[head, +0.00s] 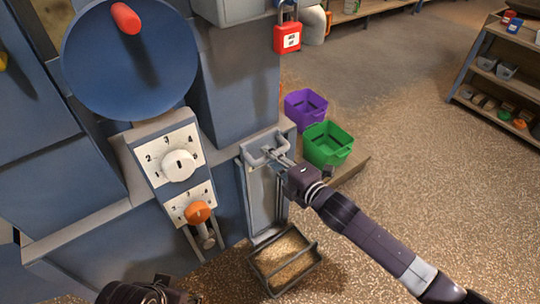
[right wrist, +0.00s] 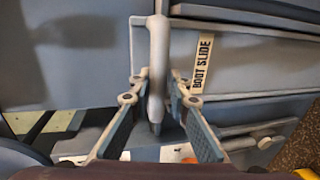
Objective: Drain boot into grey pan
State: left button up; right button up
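The boot slide (head: 262,185) is a tall grey panel at the foot of the blue machine, with a pale bar handle (head: 262,152) at its top. In the right wrist view the handle (right wrist: 157,60) stands between my right gripper's fingers (right wrist: 160,90), beside a label reading BOOT SLIDE (right wrist: 202,62). The fingers straddle the bar, with narrow gaps seeming to show beside it. My right gripper also shows at the handle in the head view (head: 281,158). The grey pan (head: 318,262) sits on the floor below the slide, with tan grain (head: 283,258) in it. My left fingers are not visible.
A purple bin (head: 305,107) and a green bin (head: 327,145) stand just behind my right gripper. A panel with a white dial (head: 178,165) and an orange knob (head: 197,212) is left of the slide. A red padlock (head: 288,38) hangs above.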

jog(key=o, duration=0.4)
jog(key=shift+f, duration=0.35)
jog(key=shift+c, duration=0.2)
jog(key=shift+r, duration=0.2)
jog(key=v, duration=1.2)
jog(key=shift+f, duration=0.15)
